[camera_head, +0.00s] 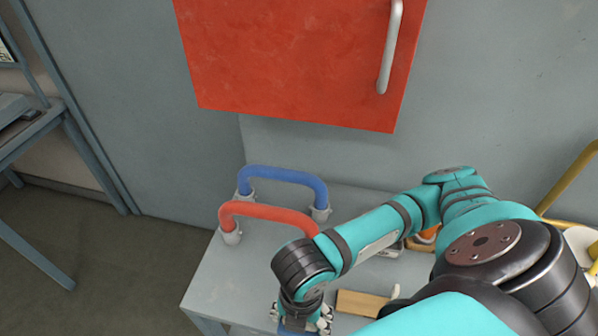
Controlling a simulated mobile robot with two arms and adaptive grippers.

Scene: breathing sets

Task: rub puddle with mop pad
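My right arm reaches in from the right. Its gripper (300,322) is at the bottom edge of the picture, low over the front of the grey table (225,272). Its finger parts are small and partly cut off, so I cannot tell whether it is open or shut. A bit of something blue (291,329) shows at the gripper; I cannot tell what it is or whether it is held. I cannot make out a puddle or clearly identify a mop pad. My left gripper is not in view.
Red (268,212) and blue (283,174) hose loops stand at the table's back left. A wooden block (360,303) lies right of the gripper. A red cabinet (295,65) with a pale handle (390,48) hangs above. Yellow tubing (568,183) is at right.

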